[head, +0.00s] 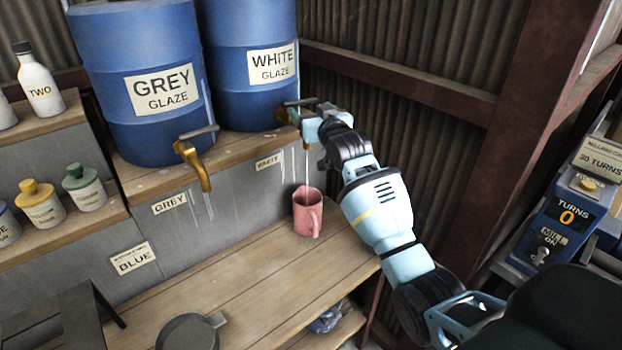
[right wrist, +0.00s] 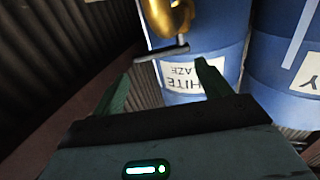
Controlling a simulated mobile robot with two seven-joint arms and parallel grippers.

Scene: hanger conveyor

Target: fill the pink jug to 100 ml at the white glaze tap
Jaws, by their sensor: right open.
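The pink jug (head: 306,213) stands upright on the wooden bench below the white glaze tap (head: 283,114). A thin pale stream appears to fall from the tap into the jug; the level inside is not visible. My right gripper (head: 302,116) is at the tap in the head view and hides most of it. In the right wrist view my right gripper (right wrist: 160,80) is open and empty, with the tap's grey lever (right wrist: 161,53) just beyond and between its fingertips. The brass tap body (right wrist: 170,17) shows above it. My left gripper is out of view.
The blue white-glaze drum (head: 235,45) and grey-glaze drum (head: 105,50), with its brass tap (head: 196,165), stand on the shelf. A dark pan (head: 187,332) sits at the bench front. Bottles (head: 40,85) fill the left shelves.

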